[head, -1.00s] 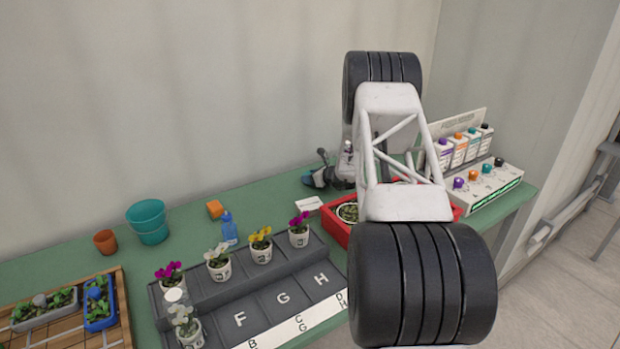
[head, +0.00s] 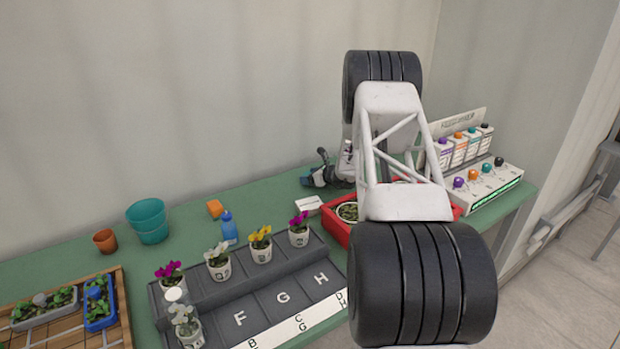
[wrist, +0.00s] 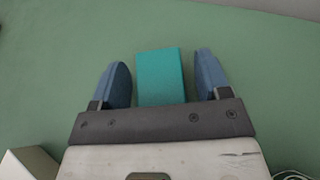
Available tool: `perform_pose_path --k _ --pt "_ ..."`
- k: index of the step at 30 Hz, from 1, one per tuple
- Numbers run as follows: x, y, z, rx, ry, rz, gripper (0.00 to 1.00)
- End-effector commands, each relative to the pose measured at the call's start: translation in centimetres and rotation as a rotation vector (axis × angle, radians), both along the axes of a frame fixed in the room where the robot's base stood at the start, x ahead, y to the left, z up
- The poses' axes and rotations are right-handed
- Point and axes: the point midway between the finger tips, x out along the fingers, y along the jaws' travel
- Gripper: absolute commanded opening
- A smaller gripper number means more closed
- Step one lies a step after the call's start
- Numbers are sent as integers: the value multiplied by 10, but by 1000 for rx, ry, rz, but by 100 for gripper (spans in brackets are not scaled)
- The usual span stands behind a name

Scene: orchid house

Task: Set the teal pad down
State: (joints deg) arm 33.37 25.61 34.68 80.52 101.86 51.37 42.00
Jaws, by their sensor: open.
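The teal pad (wrist: 161,77) is a flat-sided teal block in the wrist view, between my fingers. My gripper (wrist: 162,82) is open, with its two blue fingers standing apart from the pad and a gap on each side. The green bench top (wrist: 60,60) is behind and around the pad, and the pad appears to rest on it. In the head view my gripper (head: 314,179) is low over the far part of the bench, near the wall. The pad cannot be told apart there.
A white block (head: 308,204) and a red tray (head: 336,229) with a pot are close in front of my gripper. A grey stepped rack (head: 282,298) holds potted orchids. A dispenser with coloured knobs (head: 482,190) stands at the right.

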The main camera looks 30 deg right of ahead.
Motion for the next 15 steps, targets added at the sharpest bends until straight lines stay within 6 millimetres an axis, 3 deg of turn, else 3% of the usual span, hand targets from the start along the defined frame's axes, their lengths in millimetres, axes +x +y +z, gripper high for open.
perform_pose_path --k 8,15 --pt "-21 -10 10 -1 0 -2 70" --pt "-53 -23 24 0 0 -2 70"
